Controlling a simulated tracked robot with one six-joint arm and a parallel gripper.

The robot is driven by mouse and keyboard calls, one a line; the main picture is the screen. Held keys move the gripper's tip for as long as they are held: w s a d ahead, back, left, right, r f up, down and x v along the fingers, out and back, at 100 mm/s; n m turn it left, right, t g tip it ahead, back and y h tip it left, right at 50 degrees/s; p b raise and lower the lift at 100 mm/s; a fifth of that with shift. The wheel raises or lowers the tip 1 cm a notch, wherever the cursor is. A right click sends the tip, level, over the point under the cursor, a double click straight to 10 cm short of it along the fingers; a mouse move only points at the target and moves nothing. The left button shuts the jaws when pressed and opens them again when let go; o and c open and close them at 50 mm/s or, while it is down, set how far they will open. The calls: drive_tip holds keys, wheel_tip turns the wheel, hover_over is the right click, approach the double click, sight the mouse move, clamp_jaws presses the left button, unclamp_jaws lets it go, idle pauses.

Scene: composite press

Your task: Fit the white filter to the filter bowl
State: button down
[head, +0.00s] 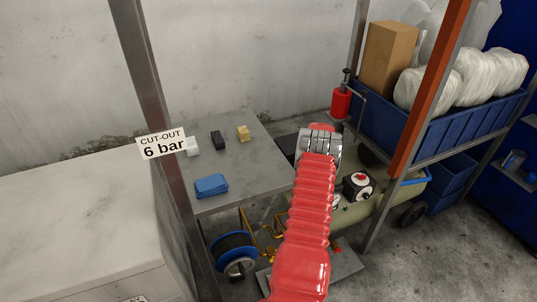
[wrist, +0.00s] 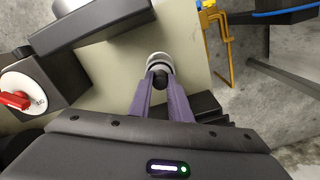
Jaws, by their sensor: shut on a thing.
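In the wrist view, my gripper (wrist: 159,86) has its two purple fingers closed around a dark knob at the end of a round, pale, ringed piece (wrist: 159,60), which looks like the filter bowl. The piece stands in front of a pale green surface; whether it is attached there I cannot tell. In the head view, my red sleeved arm hides the fingers and this piece. The white filter appears to be the small white block (head: 192,147) on the grey table (head: 245,180), left of a black block (head: 219,140) and a yellow block (head: 243,133), well away from my gripper.
A red-handled switch (wrist: 17,98) and dark housings crowd the left of the wrist view. Yellow pipework (wrist: 226,42) is at right. A rack post (head: 430,90) stands right of my arm.

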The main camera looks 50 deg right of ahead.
drive_tip(key=shift+f, duration=0.2)
idle(0.6)
drive_tip(key=c, duration=1.6)
unclamp_jaws()
drive_tip(key=shift+o, duration=0.2)
drive_tip(key=shift+r, duration=0.1)
wheel_tip(320, 180, up, 14)
drive_tip(key=shift+f, duration=0.2)
